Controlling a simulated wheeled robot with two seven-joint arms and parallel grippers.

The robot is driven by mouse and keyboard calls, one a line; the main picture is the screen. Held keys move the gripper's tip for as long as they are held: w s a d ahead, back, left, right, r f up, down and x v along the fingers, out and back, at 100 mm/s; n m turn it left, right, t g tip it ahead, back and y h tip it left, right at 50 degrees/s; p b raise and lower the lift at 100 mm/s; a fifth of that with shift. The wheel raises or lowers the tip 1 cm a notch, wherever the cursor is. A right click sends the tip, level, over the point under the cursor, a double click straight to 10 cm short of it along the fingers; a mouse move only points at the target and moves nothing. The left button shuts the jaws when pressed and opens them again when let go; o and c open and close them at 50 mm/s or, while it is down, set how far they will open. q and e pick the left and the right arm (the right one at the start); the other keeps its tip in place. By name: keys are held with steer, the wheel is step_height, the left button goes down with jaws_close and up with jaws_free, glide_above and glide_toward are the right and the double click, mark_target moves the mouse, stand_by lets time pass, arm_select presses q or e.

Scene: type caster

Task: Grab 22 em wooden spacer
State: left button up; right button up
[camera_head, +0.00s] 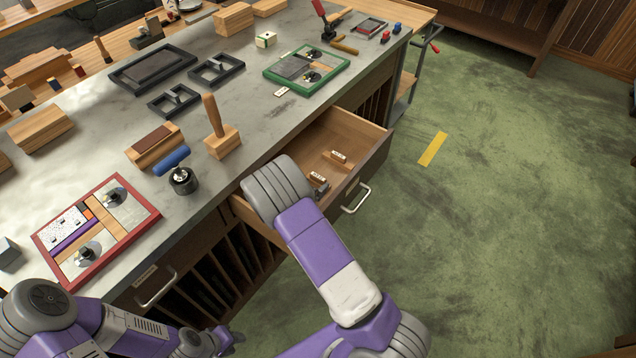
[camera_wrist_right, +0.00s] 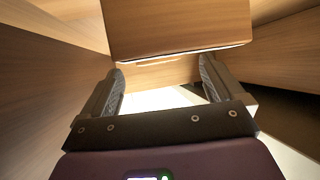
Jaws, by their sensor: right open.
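Two small wooden spacers with white labels, one farther back (camera_head: 338,156) and one nearer (camera_head: 318,179), lie in the open drawer (camera_head: 375,150); their label text is too small to read.
Drawer walls rise close around the right gripper. On the grey bench top (camera_head: 235,95) are a red-framed tray (camera_head: 152,212), a green-framed tray (camera_head: 345,68), a blue-handled roller (camera_head: 172,160) and a wooden-handled block (camera_head: 222,142). The green floor (camera_head: 500,200) at right is clear.

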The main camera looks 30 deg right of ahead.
mark_target(317, 178)
steer(key=b+x, duration=0.1)
steer(key=x, duration=0.3)
steer(key=shift+d, duration=0.3)
steer(key=c, duration=1.1)
